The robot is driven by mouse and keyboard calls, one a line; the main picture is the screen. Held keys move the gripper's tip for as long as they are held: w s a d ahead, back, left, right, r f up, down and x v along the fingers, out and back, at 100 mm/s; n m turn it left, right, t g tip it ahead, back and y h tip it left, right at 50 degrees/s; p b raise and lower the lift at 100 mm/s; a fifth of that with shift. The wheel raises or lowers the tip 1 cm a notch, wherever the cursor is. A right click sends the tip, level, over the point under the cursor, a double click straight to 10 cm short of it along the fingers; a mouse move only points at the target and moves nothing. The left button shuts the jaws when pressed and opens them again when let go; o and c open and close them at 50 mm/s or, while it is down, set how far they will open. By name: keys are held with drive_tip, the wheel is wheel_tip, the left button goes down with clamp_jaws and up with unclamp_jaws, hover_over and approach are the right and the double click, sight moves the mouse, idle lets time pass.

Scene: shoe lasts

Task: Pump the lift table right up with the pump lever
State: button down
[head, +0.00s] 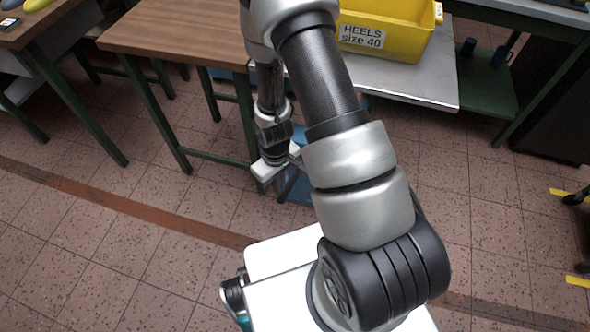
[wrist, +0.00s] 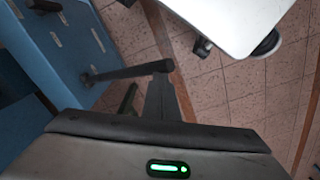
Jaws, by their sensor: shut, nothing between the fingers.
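The lift table has a grey metal top (head: 395,82), seen in the head view behind my arm. Its blue body (wrist: 65,50) fills the left of the wrist view, and a little blue shows low behind my arm in the head view. A dark bar with a rounded end, which looks like the pump lever (wrist: 118,74), reaches out from the blue body. My gripper (wrist: 160,82) is shut and empty, with its dark fingers at the bar's outer end. I cannot tell whether they touch. In the head view, my arm hides most of the lever area.
A yellow crate (head: 385,30) labelled "HEELS size 40" stands on the metal top. A brown wooden table (head: 175,35) with green legs stands left of it. A green-framed bench (head: 485,85) is at the right. The tiled floor in front is mostly clear.

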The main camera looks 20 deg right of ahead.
drive_tip(key=s+r, duration=0.1)
drive_tip(key=s+a+r+p, duration=0.1)
drive_tip(key=r, duration=0.1)
drive_tip(key=shift+a, duration=0.2)
drive_tip(key=s+a+r+p, duration=0.1)
drive_tip(key=s+r+p, duration=0.1)
drive_tip(key=r+p, duration=0.2)
drive_tip(key=s+a+r+p, duration=0.2)
drive_tip(key=s+r+p, duration=0.1)
drive_tip(key=r, duration=0.4)
drive_tip(key=shift+a+r+p, duration=0.25)
drive_tip(key=shift+r+p, duration=0.15)
drive_tip(key=shift+p, duration=0.35)
drive_tip(key=shift+w, duration=0.1)
